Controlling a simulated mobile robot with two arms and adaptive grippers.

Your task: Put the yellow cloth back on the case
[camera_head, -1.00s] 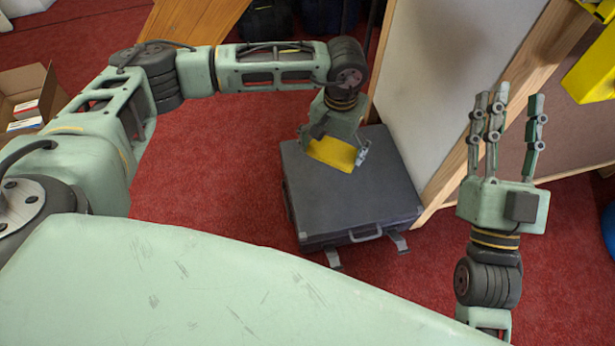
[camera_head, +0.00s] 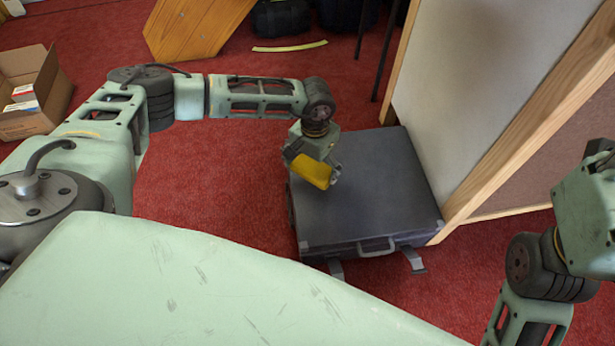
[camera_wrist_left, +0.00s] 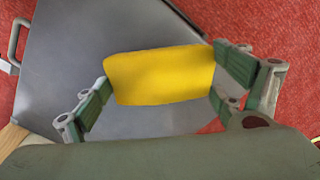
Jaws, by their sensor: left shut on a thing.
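The yellow cloth (camera_head: 310,172) is between the fingers of my left gripper (camera_head: 312,166), which is shut on it. In the left wrist view the cloth (camera_wrist_left: 160,75) spans from one finger to the other as a folded, rounded piece. The dark grey case (camera_head: 372,195) lies flat on the floor, its handle toward me. The cloth is over the case's left part; I cannot tell whether it touches the lid. The case also shows behind the cloth in the left wrist view (camera_wrist_left: 110,30). My right gripper (camera_head: 595,195) is cut off at the right edge, its fingers not clear.
A pale board in a wooden frame (camera_head: 465,100) stands close along the case's right side. An open cardboard box (camera_head: 35,95) is at the far left. A yellow strip (camera_head: 290,47) lies at the back. Red carpet (camera_head: 215,180) is clear left of the case.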

